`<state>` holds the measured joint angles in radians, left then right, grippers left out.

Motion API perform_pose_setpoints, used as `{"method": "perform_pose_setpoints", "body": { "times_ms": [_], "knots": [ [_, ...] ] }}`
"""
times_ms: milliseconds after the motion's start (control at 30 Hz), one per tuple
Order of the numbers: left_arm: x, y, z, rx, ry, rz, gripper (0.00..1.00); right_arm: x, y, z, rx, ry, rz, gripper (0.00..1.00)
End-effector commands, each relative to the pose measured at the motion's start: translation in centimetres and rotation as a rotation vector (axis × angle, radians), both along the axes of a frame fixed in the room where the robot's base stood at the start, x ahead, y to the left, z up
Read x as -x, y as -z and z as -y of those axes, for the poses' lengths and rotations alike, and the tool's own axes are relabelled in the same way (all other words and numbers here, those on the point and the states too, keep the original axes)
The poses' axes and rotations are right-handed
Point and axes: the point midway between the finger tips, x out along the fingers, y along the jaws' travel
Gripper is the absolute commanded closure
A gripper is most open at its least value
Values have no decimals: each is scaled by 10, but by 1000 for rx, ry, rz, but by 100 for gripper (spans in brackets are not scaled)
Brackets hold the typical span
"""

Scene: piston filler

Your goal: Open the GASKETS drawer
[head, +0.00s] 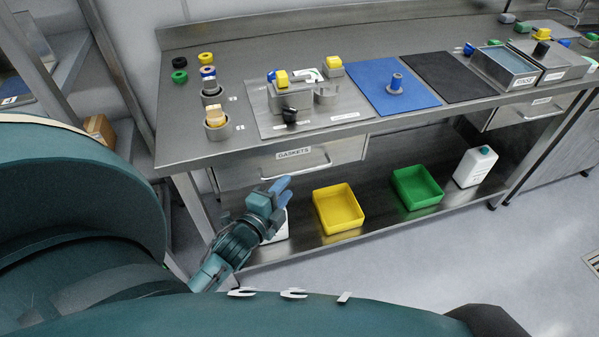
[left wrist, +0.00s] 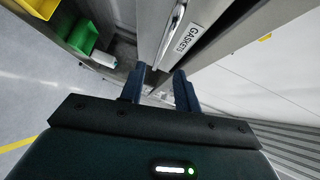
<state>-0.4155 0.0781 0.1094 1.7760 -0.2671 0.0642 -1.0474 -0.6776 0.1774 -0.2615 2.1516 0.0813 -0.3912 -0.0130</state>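The GASKETS drawer (head: 346,151) is a steel front under the left part of the bench and looks closed. It has a white GASKETS label and a bar handle (head: 305,171). My left gripper (head: 283,187) is just in front of and below the handle, its blue fingers pointing up toward the drawer. In the left wrist view the fingers (left wrist: 159,84) are apart with nothing held between them. The handle (left wrist: 172,34) and the label (left wrist: 189,38) lie ahead, beyond the fingertips. Contact with the handle is not visible. My right gripper is not in view.
Below the drawer, the lower shelf holds a yellow bin (head: 338,209), a green bin (head: 417,187) and a white jug (head: 475,167). A white item (head: 277,226) is partly behind my left gripper. The steel bench top (head: 180,135) carries fixtures and mats. The floor in front is clear.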

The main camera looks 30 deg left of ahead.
Motion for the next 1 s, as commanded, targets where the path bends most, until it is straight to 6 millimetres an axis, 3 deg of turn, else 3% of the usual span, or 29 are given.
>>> {"method": "perform_pose_setpoints", "body": {
  "times_ms": [200,400,833,1000],
  "knots": [
    [-46,6,-3,1,0,2,68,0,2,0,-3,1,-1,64],
    [-72,11,-5,2,0,-1,68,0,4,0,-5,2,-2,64],
    [-80,12,-5,3,0,-2,68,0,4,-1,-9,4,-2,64],
    [-80,12,-5,3,0,-2,82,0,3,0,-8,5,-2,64]
  ]
}}
